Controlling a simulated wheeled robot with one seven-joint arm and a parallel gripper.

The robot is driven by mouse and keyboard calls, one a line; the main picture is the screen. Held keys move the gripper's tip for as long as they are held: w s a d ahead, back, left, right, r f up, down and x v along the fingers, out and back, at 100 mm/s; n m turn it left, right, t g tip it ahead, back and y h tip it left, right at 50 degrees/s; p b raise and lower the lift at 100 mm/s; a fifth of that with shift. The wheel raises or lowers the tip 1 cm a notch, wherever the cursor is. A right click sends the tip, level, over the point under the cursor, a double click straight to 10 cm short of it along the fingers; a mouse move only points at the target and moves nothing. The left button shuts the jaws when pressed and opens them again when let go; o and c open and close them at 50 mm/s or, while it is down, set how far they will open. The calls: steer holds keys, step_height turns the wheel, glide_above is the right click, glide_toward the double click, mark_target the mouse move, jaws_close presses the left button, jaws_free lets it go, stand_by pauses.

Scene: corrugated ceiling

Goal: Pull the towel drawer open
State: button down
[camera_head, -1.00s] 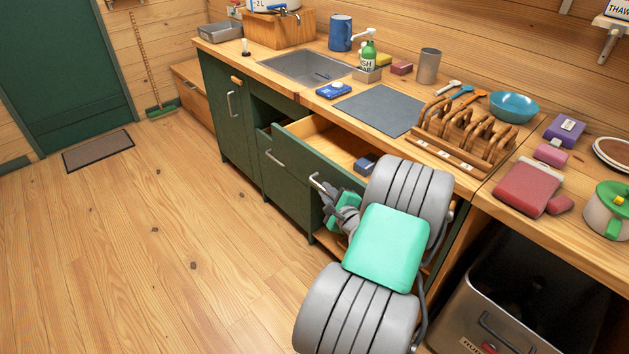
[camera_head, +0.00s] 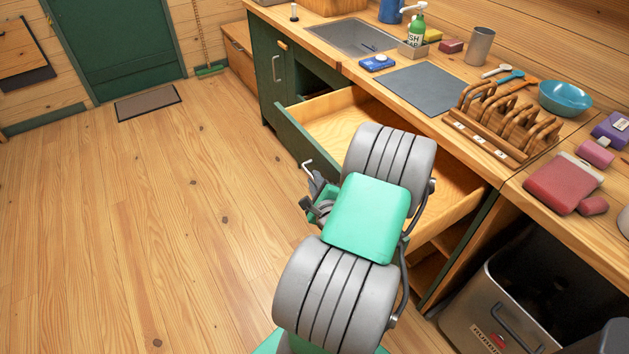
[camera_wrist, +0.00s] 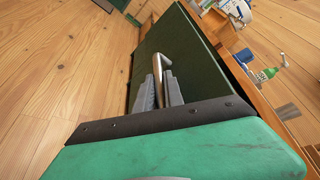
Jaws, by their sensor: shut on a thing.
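The drawer (camera_head: 293,138) has a dark green front and a pale wood inside, and it stands far out from under the counter. Its metal bar handle (camera_wrist: 163,62) shows in the wrist view between the grey fingers of my gripper (camera_wrist: 158,88). My gripper is shut on the handle, in front of the drawer's green front. In the head view my gripper (camera_head: 318,190) is partly hidden behind my arm. The arm also covers part of the drawer front and its inside. I see no towel in the visible part of the drawer.
The counter above holds a sink (camera_head: 352,37), a grey mat (camera_head: 421,89), a wooden rack (camera_head: 500,120) and a blue bowl (camera_head: 566,97). A metal bin (camera_head: 520,310) stands under the counter at right.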

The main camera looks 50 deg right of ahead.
steer(key=shift+w+r, duration=0.1)
steer(key=c, duration=1.9)
jaws_free()
steer(key=shift+o, duration=0.9)
steer(key=shift+w, duration=0.15)
steer(key=shift+s, duration=0.4)
steer(key=v, duration=0.7)
steer(key=shift+b, duration=0.4)
